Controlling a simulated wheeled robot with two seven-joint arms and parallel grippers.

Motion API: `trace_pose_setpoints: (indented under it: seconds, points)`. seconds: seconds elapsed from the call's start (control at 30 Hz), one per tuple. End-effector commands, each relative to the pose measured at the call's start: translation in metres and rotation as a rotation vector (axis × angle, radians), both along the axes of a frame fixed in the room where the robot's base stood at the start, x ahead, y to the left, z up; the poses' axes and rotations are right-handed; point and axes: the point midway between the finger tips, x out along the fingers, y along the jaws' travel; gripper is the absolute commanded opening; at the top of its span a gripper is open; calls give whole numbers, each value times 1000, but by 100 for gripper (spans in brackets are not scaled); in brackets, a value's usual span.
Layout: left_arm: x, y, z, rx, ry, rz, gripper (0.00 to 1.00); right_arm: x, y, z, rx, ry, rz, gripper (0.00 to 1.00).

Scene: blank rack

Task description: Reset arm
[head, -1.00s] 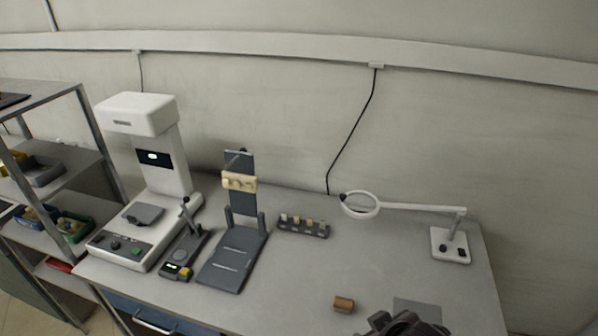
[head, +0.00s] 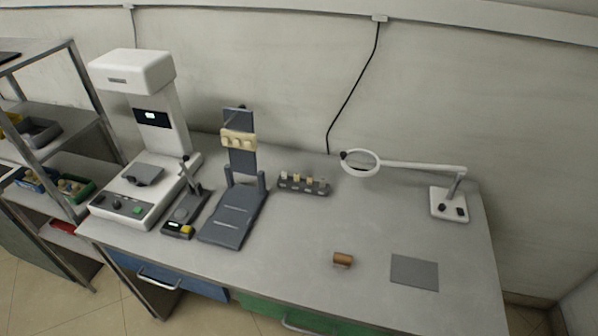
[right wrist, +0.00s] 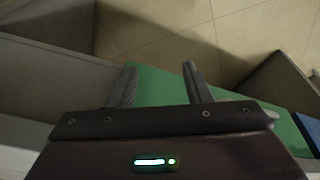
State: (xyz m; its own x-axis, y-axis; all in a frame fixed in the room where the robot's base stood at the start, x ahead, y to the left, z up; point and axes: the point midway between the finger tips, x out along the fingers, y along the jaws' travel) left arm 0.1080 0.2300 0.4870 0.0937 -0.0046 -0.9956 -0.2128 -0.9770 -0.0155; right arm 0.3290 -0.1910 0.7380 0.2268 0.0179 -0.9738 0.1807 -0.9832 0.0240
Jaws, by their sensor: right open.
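My right gripper (right wrist: 160,84) shows in the right wrist view with its two fingers apart and nothing between them. Behind the fingers are a green drawer front (right wrist: 160,82) and the tiled floor. Neither gripper shows in the head view now. A small brown block (head: 343,260) lies on the grey table (head: 300,240), left of a flat grey mat (head: 414,272).
On the table stand a white machine (head: 150,130), a small device with a lever (head: 185,213), a dark stand with a cream rack (head: 238,140), a holder with several small pieces (head: 303,184) and a magnifier lamp (head: 450,203). Shelves (head: 60,140) stand at left. The table's front middle is clear.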

Motion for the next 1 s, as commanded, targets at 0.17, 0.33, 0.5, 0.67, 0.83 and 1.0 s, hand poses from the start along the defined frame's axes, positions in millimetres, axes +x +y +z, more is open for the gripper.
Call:
trace_pose_setpoints:
  seconds: [0.17, 0.33, 0.5, 0.67, 0.83, 1.0]
  points:
    - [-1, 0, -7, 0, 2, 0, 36, -45, -7, -112, -6, 51, 8, 45]
    - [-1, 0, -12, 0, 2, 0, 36, -108, -17, -194, -12, 89, 17, 45]
    - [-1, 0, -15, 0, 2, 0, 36, -172, -29, -245, -16, 119, 24, 45]
    - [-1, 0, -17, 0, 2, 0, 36, -210, -37, -264, -18, 133, 29, 45]
    - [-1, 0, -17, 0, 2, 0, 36, -222, -39, -268, -19, 135, 31, 45]
    - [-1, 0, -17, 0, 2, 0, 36, -222, -39, -268, -19, 136, 30, 45]
